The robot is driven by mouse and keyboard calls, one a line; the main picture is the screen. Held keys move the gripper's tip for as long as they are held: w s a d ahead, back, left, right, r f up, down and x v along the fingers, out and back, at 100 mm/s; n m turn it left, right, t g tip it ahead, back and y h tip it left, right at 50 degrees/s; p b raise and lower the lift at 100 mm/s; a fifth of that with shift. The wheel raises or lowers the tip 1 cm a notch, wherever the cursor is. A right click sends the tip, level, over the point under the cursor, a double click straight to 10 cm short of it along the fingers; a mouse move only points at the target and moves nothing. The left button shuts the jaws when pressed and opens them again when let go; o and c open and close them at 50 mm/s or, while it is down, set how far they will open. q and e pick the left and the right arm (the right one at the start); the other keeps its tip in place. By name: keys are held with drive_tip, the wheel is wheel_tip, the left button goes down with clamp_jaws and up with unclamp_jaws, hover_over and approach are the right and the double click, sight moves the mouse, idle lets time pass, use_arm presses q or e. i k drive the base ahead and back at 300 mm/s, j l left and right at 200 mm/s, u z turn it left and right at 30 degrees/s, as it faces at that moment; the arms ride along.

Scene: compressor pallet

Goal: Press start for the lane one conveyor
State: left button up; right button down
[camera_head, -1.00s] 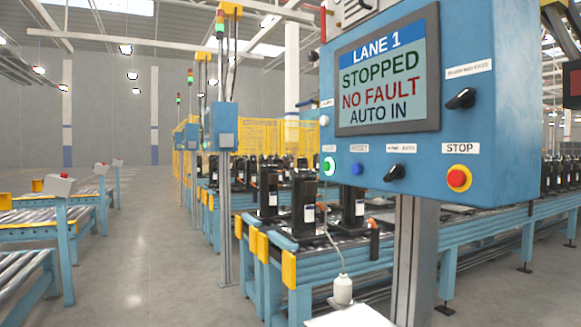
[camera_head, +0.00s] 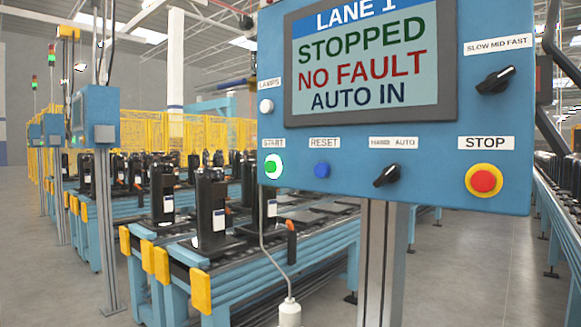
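The blue lane one control panel (camera_head: 420,185) fills the upper right of the head view on a grey post. Its screen (camera_head: 365,70) reads LANE 1, STOPPED, NO FAULT, AUTO IN. The green START button (camera_head: 273,166) with a white ring is at the panel's lower left. A blue RESET button (camera_head: 322,170), a black HAND/AUTO knob (camera_head: 387,175) and a red STOP button (camera_head: 483,181) on yellow follow to the right. Behind the panel, the blue conveyor (camera_head: 260,281) carries several black compressors (camera_head: 210,210). Neither of my grippers is in view.
A black speed knob (camera_head: 495,80) and a white LAMPS button (camera_head: 266,106) are also on the panel. A white pendant (camera_head: 289,312) hangs on a cable below it. Yellow fencing (camera_head: 150,130) stands behind. Grey floor is open at the lower left.

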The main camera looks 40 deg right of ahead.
sight(271, 166)
drive_tip(key=i+j+z, duration=0.1)
drive_tip(key=i+z, duration=0.15)
drive_tip(key=z, duration=0.2)
drive_tip(key=i+j+z, duration=0.2)
drive_tip(key=z, duration=0.25)
drive_tip(key=i+j+z, duration=0.15)
drive_tip(key=z, duration=0.3)
drive_tip(key=i+j+z, duration=0.1)
drive_tip(key=j+z, duration=0.4)
drive_tip(key=i+j+z, duration=0.1)
drive_tip(key=j+z, duration=0.7)
drive_tip(key=j, duration=0.15)
